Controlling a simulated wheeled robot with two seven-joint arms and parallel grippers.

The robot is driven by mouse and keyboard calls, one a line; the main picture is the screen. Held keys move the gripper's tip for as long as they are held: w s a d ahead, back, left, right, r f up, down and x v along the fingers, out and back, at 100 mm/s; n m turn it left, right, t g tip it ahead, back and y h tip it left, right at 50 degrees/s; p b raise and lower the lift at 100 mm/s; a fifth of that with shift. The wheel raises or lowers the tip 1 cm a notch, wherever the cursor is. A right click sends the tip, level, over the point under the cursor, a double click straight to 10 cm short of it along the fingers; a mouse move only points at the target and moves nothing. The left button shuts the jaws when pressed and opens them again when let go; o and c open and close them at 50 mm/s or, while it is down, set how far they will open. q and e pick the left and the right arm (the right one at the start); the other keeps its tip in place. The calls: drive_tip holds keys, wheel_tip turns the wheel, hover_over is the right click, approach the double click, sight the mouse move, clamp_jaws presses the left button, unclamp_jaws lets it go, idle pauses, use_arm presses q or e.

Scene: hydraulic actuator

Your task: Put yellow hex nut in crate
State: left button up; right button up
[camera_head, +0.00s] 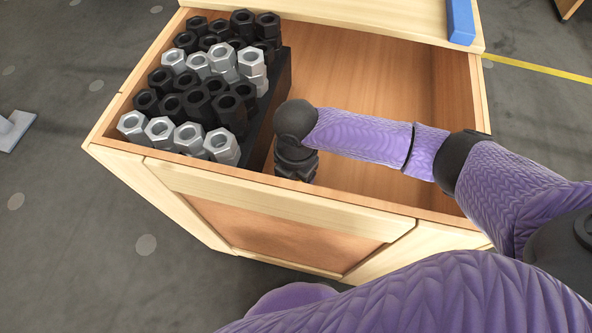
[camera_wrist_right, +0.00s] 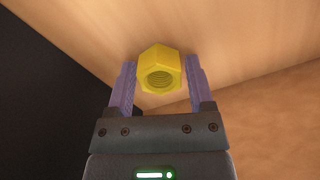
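The yellow hex nut (camera_wrist_right: 160,72) shows in the right wrist view, at the far end of my right gripper (camera_wrist_right: 160,80). The two purple fingers stand open on either side of it, with what looks like a small gap on each side. In the head view the nut and fingertips are hidden below my dark right wrist (camera_head: 296,165). That wrist is inside the wooden cabinet's open top, just right of the black crate (camera_head: 277,100). The crate holds rows of black and silver hex nuts (camera_head: 187,137). My left gripper is not in view.
The wooden cabinet's front edge (camera_head: 330,205) and side walls surround the open compartment. Its bare wooden floor (camera_head: 365,85) is clear right of the crate. A blue block (camera_head: 460,22) lies on the back ledge.

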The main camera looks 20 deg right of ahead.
drive_tip(key=shift+o, duration=1)
use_arm(q)
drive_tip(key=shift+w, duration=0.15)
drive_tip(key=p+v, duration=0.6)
drive_tip(key=p, duration=0.1)
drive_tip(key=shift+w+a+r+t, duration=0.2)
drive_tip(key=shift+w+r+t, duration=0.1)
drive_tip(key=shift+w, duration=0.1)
use_arm(e)
wheel_tip(320, 180, up, 12)
drive_tip(key=shift+r, duration=0.2)
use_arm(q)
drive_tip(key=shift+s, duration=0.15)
